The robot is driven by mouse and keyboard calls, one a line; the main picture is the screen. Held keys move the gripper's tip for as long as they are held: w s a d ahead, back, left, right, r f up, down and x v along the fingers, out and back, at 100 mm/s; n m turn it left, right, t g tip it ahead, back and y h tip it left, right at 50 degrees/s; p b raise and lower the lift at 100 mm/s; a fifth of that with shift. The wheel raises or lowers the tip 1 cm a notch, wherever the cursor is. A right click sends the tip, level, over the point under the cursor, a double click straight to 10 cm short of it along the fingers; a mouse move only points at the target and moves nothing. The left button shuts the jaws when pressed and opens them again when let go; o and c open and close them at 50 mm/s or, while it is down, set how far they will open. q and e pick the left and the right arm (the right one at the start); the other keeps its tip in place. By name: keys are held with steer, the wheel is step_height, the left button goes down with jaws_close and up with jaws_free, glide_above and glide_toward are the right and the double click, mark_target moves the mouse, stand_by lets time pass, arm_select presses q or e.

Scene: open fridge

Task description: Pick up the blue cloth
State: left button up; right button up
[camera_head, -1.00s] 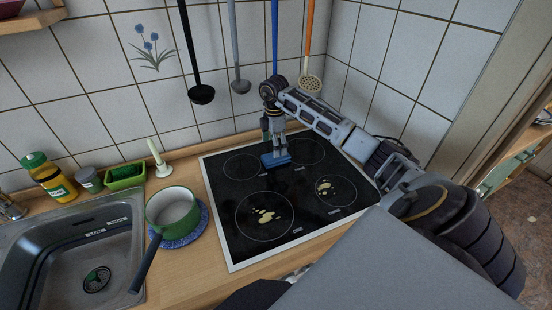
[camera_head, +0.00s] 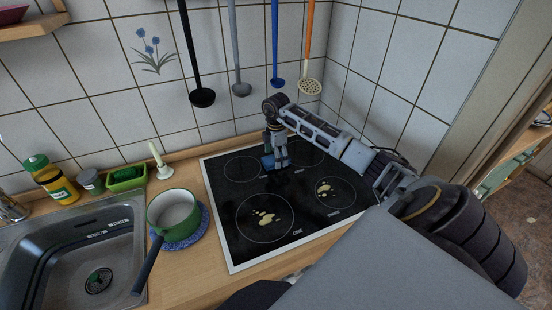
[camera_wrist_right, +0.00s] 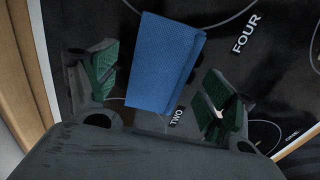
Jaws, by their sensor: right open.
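The blue cloth (camera_head: 267,162) lies on the black cooktop (camera_head: 240,188), towards its back. In the head view my right gripper partly covers it. In the right wrist view the cloth (camera_wrist_right: 165,60) is a folded blue rectangle between the two green-padded fingers, with a gap on each side. My right gripper (camera_head: 277,166) points down at the cloth, and it also shows in the right wrist view (camera_wrist_right: 160,85); it is open and holds nothing. I cannot tell its exact height over the cooktop. My left gripper is not in view.
Pale yellowish stains (camera_head: 265,217) mark the front burners. A green pot (camera_head: 173,212) stands left of the cooktop, its handle pointing forward, beside the sink (camera_head: 70,250). Bottles, a green tray (camera_head: 126,178) and a whitish upright object (camera_head: 158,160) line the back. Ladles (camera_head: 202,97) hang on the wall.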

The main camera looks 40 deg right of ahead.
stand_by(0.4)
steer(key=c, duration=1)
steer(key=shift+c, duration=0.2)
steer(key=shift+r, duration=0.15)
step_height(320, 180, up, 10)
steer(key=b, duration=0.1)
steer(key=shift+o, duration=1.3)
steer(key=shift+c, duration=1.1)
